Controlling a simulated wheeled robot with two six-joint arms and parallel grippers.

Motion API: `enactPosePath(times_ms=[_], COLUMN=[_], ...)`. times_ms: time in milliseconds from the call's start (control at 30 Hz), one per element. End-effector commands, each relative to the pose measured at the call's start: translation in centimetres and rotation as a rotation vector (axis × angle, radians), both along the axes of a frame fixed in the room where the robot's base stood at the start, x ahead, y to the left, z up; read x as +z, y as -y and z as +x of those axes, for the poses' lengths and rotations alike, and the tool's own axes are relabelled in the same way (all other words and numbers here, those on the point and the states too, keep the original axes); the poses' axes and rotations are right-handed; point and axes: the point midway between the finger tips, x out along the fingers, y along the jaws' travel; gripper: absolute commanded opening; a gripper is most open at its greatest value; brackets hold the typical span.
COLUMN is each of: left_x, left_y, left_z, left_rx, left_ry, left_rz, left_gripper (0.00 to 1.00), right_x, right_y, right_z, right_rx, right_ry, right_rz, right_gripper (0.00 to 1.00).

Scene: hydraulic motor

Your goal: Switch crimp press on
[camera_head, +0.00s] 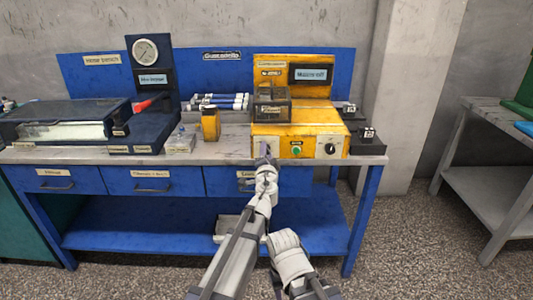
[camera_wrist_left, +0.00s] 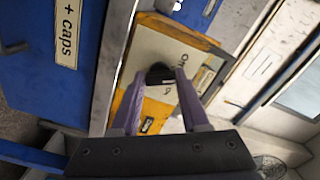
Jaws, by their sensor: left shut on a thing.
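The yellow crimp press (camera_head: 302,118) stands at the right part of the blue workbench. Its front panel has a pale plate at the left, a green button (camera_head: 296,151) in the middle and a black dial (camera_head: 330,149) at the right. My left gripper (camera_head: 265,158) is at the pale plate. In the left wrist view, my left gripper's fingertips (camera_wrist_left: 160,76) are closed on a small black switch (camera_wrist_left: 160,70) on this plate, with "ON" and "O" markings beside it. The fingers partly hide the switch, so its position is hard to tell. My right gripper does not show.
A yellow canister (camera_head: 210,124), a rack of tubes (camera_head: 222,101) and a gauge stand (camera_head: 152,70) stand to the left of the press. Small black blocks (camera_head: 367,138) sit to its right. Drawers (camera_head: 150,181) lie below the bench top (camera_head: 215,153).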

Motion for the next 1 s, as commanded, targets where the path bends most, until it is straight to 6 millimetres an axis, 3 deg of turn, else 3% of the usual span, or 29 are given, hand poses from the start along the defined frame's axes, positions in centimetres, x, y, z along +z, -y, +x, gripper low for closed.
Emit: enactPosePath(times_ms=[1000], left_x=[-0.03], left_y=[0.04], left_z=[-0.07], left_rx=[-0.001], left_ry=[0.0], left_rz=[0.951], left_gripper=[0.0], right_x=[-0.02], right_y=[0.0], right_z=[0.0], right_rx=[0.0], right_ry=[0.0], right_rz=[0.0], right_gripper=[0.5])
